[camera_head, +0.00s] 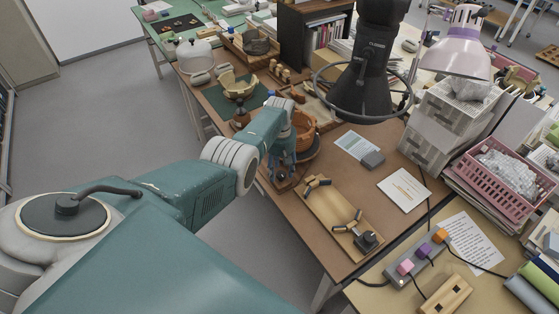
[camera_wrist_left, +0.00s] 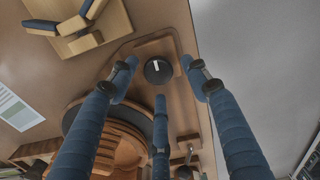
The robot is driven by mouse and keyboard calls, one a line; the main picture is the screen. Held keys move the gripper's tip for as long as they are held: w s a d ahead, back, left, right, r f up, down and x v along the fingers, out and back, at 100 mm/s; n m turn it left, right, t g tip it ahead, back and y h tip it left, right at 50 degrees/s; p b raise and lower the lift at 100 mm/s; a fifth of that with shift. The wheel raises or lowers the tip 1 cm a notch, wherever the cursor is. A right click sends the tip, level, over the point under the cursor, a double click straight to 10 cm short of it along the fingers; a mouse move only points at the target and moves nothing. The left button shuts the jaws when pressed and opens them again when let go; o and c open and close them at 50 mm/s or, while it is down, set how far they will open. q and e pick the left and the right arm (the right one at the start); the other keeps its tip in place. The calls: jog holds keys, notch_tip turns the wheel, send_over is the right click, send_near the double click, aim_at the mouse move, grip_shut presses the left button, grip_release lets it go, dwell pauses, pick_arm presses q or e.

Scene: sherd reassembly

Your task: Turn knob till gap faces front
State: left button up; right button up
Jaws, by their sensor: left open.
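A brown pot (camera_head: 303,127) stands on a dark round turntable (camera_head: 310,150), partly hidden behind my left arm. In the left wrist view the pot (camera_wrist_left: 104,146) and the dark disc (camera_wrist_left: 72,118) show below my fingers. I cannot tell which way the pot's gap faces. A round black knob (camera_wrist_left: 158,73) with a white mark sits on the brown wooden base (camera_wrist_left: 174,43). My left gripper (camera_head: 284,168) is open, its blue fingers spread around the knob in the wrist view. I cannot tell whether they touch it. My right gripper is not seen.
A wooden board (camera_head: 338,217) with small clamp-like parts lies to the right of the gripper. A paper card (camera_head: 358,146) and white sheet (camera_head: 404,189) lie beyond. A black ringed fixture (camera_head: 368,80) hangs above the table. A pale broken bowl (camera_head: 238,86) stands behind.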

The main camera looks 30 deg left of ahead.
aim_at(280, 172)
pick_arm(q)
notch_tip(280, 172, up, 12)
jog(key=shift+a, duration=0.15)
dwell(0.3)
jog(key=shift+f, duration=0.1)
